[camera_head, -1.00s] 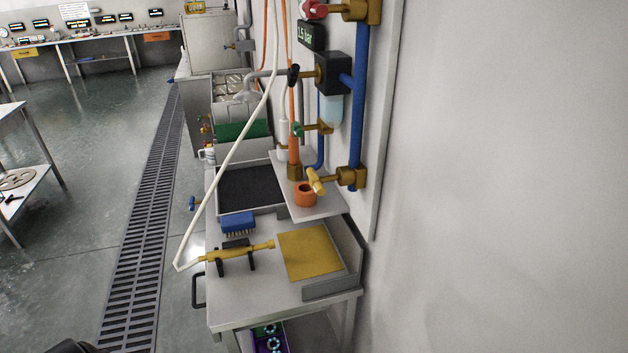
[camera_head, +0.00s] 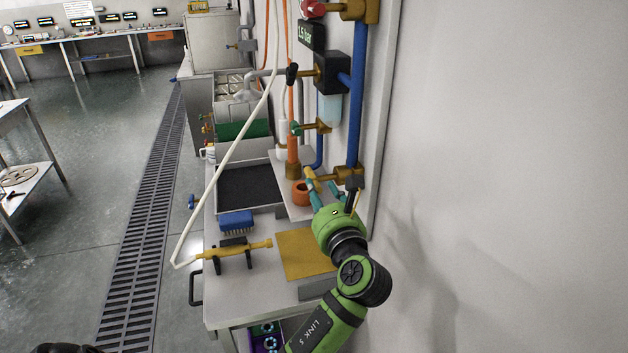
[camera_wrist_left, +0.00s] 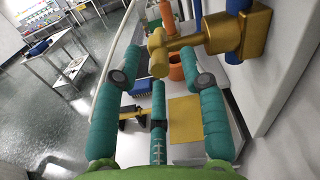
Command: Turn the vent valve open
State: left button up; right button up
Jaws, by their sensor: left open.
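A brass valve with a yellow bar handle (camera_head: 311,179) sits low on the blue wall pipe. The handle tilts in the head view and fills the middle of the left wrist view (camera_wrist_left: 158,52), its brass stem (camera_wrist_left: 185,42) running right to the pipe. I see no label naming it as the vent valve. My left gripper (camera_head: 328,190) is open at this handle. In the wrist view its teal fingers (camera_wrist_left: 162,72) spread to either side of the handle, with clear gaps. A third finger shows below. My right gripper is not in view.
Above are valves with green (camera_head: 295,127), black (camera_head: 292,75) and red (camera_head: 313,8) handles. An orange ring (camera_head: 300,194) stands on a shelf below the yellow handle. A bench (camera_head: 225,310) holds a yellow-handled tool (camera_head: 236,250) and blue brush (camera_head: 237,221). The wall is close on the right.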

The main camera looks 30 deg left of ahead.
aim_at(306, 167)
pick_arm(q)
jog(key=p+x, duration=0.1)
jog(key=x, duration=0.4)
grip_shut()
